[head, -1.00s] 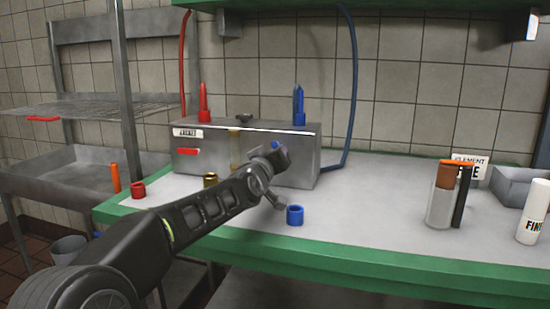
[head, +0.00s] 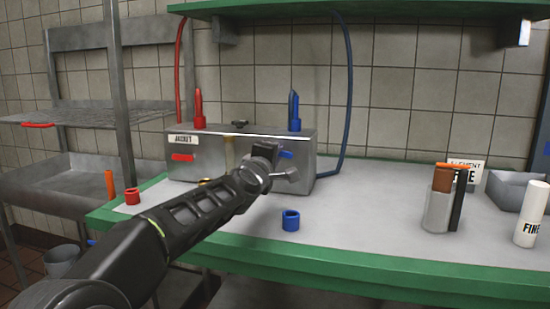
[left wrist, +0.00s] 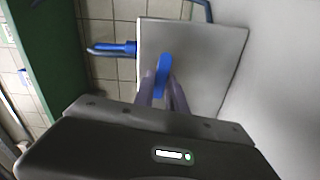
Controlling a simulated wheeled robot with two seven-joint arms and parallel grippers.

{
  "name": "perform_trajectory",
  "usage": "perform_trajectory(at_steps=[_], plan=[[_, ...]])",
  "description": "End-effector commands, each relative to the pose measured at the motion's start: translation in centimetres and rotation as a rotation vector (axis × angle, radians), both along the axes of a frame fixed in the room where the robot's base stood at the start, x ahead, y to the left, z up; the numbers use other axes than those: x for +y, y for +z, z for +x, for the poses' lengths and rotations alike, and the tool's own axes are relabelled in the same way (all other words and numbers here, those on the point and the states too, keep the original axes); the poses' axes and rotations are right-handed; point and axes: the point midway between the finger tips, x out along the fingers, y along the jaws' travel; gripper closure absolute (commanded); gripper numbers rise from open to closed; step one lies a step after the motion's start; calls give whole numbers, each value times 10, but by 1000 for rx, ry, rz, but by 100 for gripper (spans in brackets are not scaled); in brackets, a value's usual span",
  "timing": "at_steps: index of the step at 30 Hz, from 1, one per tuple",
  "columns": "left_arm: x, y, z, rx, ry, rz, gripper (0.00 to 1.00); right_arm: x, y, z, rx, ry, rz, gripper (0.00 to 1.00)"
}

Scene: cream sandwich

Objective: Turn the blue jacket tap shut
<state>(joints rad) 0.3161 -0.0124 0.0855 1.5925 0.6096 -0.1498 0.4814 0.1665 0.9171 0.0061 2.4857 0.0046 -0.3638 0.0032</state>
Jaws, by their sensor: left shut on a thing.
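The blue jacket tap (head: 286,155) is a small flat lever on the front of the grey metal box (head: 210,163), mostly hidden behind my left gripper in the head view. In the left wrist view the blue lever (left wrist: 163,75) stands between the two fingertips. My left gripper (head: 275,152) is shut on this lever, in front of the right half of the box. The lever lies roughly level, with a slight tilt. My right gripper is in neither view.
A red lever (head: 182,157) sits at the box's left under a JACKET label. A blue ring (head: 290,220) and a red ring (head: 132,196) stand on the worktop. A clear holder (head: 438,210) and a white bottle (head: 531,214) stand right. The middle right is clear.

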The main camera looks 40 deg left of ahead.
Motion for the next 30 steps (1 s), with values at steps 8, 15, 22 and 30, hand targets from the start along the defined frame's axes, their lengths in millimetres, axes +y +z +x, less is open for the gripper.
perform_trajectory(at_steps=[8,15,22,30], plan=[[0,1,0,-42,-1,-124,100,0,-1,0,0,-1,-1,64],[0,2,0,-52,0,-155,100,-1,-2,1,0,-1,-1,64],[0,2,0,-52,0,-155,100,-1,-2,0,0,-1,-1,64],[0,2,0,-52,0,-152,67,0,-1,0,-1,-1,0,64]])
